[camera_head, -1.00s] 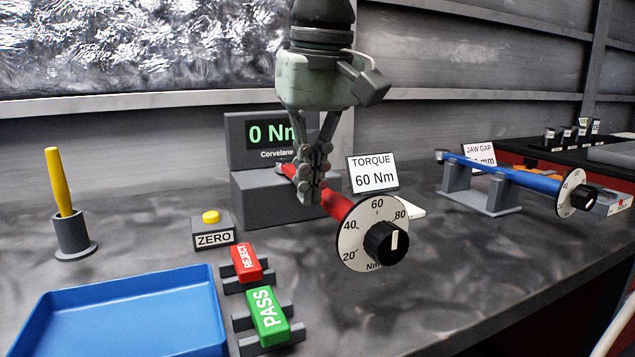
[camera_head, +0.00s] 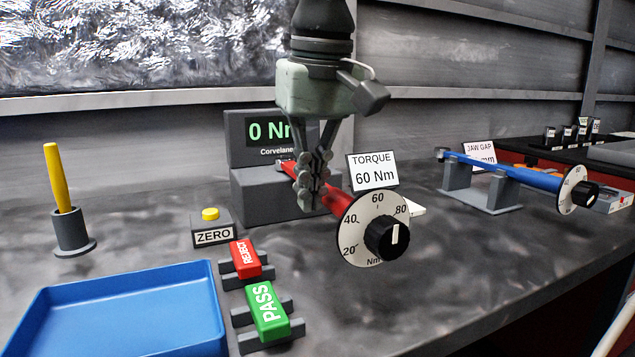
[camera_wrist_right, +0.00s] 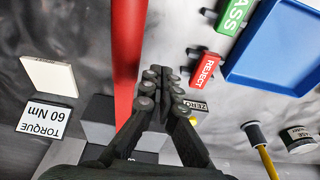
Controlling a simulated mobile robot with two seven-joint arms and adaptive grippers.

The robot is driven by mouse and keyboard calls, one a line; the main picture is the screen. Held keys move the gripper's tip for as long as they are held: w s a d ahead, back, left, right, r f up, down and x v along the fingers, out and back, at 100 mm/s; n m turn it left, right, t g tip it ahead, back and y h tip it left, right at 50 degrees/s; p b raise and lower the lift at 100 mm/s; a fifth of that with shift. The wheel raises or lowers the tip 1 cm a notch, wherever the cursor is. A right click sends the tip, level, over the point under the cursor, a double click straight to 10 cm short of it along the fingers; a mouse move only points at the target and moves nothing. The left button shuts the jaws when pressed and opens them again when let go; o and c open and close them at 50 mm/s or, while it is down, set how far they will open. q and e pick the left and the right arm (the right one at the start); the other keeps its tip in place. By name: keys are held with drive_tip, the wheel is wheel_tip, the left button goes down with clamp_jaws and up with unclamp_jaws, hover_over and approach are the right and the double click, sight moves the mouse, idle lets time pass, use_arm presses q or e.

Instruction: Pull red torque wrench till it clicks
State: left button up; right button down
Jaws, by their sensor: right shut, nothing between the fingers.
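The red torque wrench (camera_head: 334,199) lies across the grey tester block, its dial (camera_head: 366,222) facing me with marks from 20 to 80. My right gripper (camera_head: 311,207) hangs over its handle, fingers pointing down and hiding part of it. In the right wrist view the red handle (camera_wrist_right: 127,45) runs just left of the fingertips (camera_wrist_right: 161,73), which are shut with nothing between them. The fingers are beside the handle; I cannot tell whether they touch it. The display (camera_head: 262,131) reads 0, its right part hidden by the gripper. My left gripper is not in view.
A "TORQUE 60 Nm" card (camera_head: 373,172) stands behind the wrench. A blue wrench (camera_head: 520,175) rests on a stand at right. Left are the yellow ZERO button (camera_head: 210,214), red REJECT block (camera_head: 245,258), green PASS block (camera_head: 267,309), blue tray (camera_head: 122,280) and yellow stick (camera_head: 57,180) in its holder.

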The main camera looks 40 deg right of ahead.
drive_tip(key=shift+f, duration=0.35)
drive_tip(key=s+d+p, duration=0.1)
drive_tip(key=d, duration=0.5)
drive_tip(key=shift+s+d+p, duration=0.15)
drive_tip(key=shift+p, duration=0.15)
idle(3.9)
drive_tip(key=shift+w+a+p, duration=0.2)
drive_tip(key=shift+a+p, duration=0.15)
drive_tip(key=shift+a, duration=0.75)
drive_tip(key=shift+w+a+p, duration=0.2)
drive_tip(key=shift+a, duration=0.85)
drive_tip(key=shift+w+a+p, duration=0.15)
drive_tip(key=shift+w+a, duration=0.05)
drive_tip(key=shift+a, duration=0.8)
drive_tip(key=p, duration=0.2)
approach(339, 192)
drive_tip(key=shift+w+a+f, duration=0.1)
drive_tip(key=shift+w+a, duration=0.6)
drive_tip(key=shift+a, duration=0.15)
drive_tip(key=shift+w+a+f, duration=0.1)
drive_tip(key=shift+w+a, duration=0.55)
drive_tip(key=shift+a, duration=0.25)
